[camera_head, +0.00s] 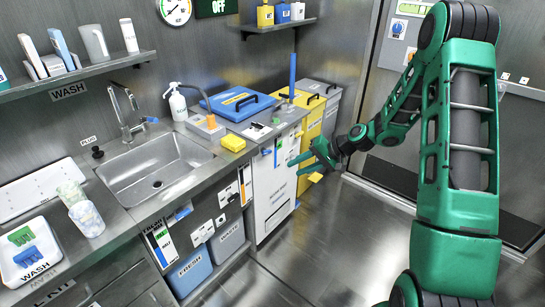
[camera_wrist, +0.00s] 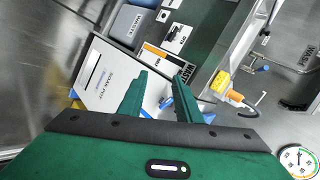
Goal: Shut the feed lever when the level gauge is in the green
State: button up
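My gripper (camera_head: 298,164) is open and empty in front of the white panel (camera_head: 273,192) at the counter's right end. In the wrist view its two green fingers (camera_wrist: 160,97) stand apart, with a small blue part (camera_wrist: 166,103) of the panel showing between them; contact cannot be told. I cannot tell whether this part is the feed lever. An upright level strip (camera_head: 160,244) with coloured bands is on the cabinet front near the FRESH bin (camera_head: 189,273). A second strip (camera_head: 245,184) is farther right. Their levels are too small to read surely.
A round dial (camera_head: 176,9) and OFF sign (camera_head: 217,6) hang above. Yellow bin (camera_head: 309,120) stands behind the panel. The floor (camera_head: 325,240) is clear.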

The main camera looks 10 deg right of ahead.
jog(key=w+a+f+m+t+y, duration=0.25)
jog(key=w+f+m+t, duration=0.2)
jog(key=w, duration=0.25)
jog(key=m+t, duration=0.5)
send_near(265, 151)
jog(key=w+a+f, duration=0.1)
jog(key=w+a, duration=0.2)
jog(key=w, duration=0.4)
jog(key=shift+w, duration=0.2)
jog(key=shift+f+g, duration=0.15)
jog(key=shift+g, duration=0.1)
jog(key=shift+d, duration=0.1)
grip_shut()
